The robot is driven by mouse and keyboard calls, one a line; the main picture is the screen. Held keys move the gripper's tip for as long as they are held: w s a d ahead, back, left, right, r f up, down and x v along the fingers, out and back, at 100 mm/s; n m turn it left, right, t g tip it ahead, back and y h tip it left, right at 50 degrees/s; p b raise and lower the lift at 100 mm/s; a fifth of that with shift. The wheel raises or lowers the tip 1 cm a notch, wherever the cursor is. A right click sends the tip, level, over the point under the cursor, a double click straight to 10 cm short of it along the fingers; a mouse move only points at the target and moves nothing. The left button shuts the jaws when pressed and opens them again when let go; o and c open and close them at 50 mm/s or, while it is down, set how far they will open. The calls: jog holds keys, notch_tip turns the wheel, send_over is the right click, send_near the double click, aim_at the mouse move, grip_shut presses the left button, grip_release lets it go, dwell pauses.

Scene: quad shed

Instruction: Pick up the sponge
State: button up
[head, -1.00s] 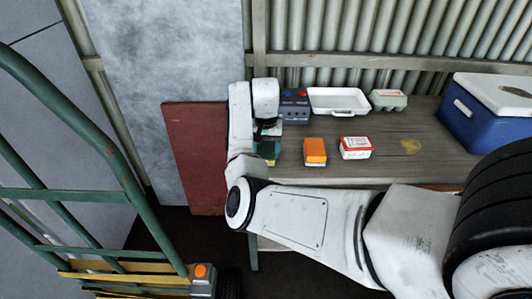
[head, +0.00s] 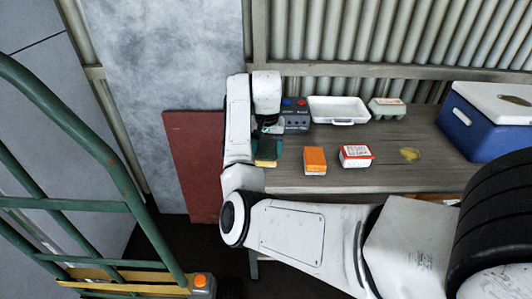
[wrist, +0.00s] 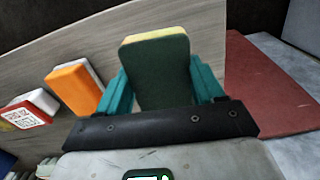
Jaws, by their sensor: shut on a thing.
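The sponge, dark green with a yellow layer, shows large in the wrist view (wrist: 158,65). It also shows in the head view (head: 265,161) at the table's left end. My gripper (wrist: 162,80) has its teal fingers shut on the sponge, one on each side. In the head view my gripper (head: 268,146) points down there, partly hidden by my wrist. I cannot tell whether the sponge touches the table.
An orange box (head: 315,161) and a red-and-white box (head: 355,156) stand right of the sponge on the table (head: 390,181). Behind are a grey control box (head: 296,122), a white tray (head: 338,110) and an egg carton (head: 387,109). A blue cooler (head: 480,128) stands right.

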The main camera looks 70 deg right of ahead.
aim_at(267, 156)
jog(key=r, duration=0.1)
jog(key=a+r+p, duration=0.1)
jog(key=s+a+r+p, duration=0.1)
jog(key=r, duration=0.1)
jog(key=shift+a+r, duration=0.1)
jog(key=shift+a, duration=0.15)
jog(key=s+a+r+p, duration=0.3)
jog(key=s+a, duration=0.1)
jog(key=a, duration=0.3)
jog(key=shift+s+a, duration=0.3)
jog(key=shift+a, duration=0.1)
